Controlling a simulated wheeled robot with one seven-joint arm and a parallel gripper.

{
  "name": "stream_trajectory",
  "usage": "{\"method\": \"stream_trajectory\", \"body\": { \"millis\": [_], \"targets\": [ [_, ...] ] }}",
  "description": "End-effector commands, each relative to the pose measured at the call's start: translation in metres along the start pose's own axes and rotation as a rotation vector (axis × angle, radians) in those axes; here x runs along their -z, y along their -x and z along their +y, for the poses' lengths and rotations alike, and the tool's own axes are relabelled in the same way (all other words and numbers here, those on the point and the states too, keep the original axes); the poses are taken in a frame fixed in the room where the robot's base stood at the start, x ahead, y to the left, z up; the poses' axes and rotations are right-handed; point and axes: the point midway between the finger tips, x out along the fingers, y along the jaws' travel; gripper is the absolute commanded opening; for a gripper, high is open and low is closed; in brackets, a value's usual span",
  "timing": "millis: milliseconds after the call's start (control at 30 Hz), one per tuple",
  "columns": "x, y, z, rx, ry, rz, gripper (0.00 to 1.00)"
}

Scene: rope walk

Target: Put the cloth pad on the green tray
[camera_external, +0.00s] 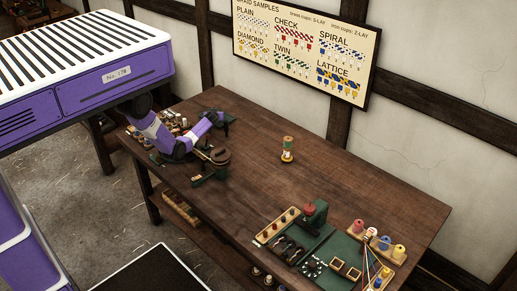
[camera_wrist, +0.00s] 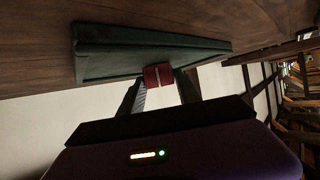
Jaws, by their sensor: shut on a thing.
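My gripper (camera_wrist: 160,88) is shut on a small red block-like piece with a pale stripe, which looks like the cloth pad (camera_wrist: 151,75). A dark green flat piece with raised edges, which looks like the green tray (camera_wrist: 110,48), lies beyond the fingertips against the tabletop. The red pad overlaps its near edge in the wrist view; I cannot tell whether they touch. In the external view my gripper (camera_external: 225,118) is low over the far left part of the table, and the pad is too small to make out there.
The wooden table (camera_external: 270,180) has clear room in its middle. A spool (camera_external: 288,149) stands near the centre back. Green boards with tools (camera_external: 340,248) and coloured spools (camera_external: 385,242) fill the right end.

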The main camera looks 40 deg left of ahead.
Motion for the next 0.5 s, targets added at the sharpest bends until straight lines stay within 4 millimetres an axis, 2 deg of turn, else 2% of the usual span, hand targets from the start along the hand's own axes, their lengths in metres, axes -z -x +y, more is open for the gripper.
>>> {"method": "stream_trajectory", "body": {
  "millis": [233, 267, 300, 367, 500],
  "targets": [
    [-0.0042, -0.0019, 0.0000, 0.000, 0.000, -0.001, 0.02],
    [-0.0032, -0.0014, 0.0000, 0.000, 0.000, -0.001, 0.44],
    [-0.0028, -0.0011, 0.0000, 0.000, 0.000, -0.001, 0.52],
    [-0.0028, -0.0011, 0.0000, 0.000, -0.001, -0.001, 0.62],
    [-0.0028, -0.0011, 0.0000, 0.000, -0.001, -0.001, 0.62]
  ]
}}
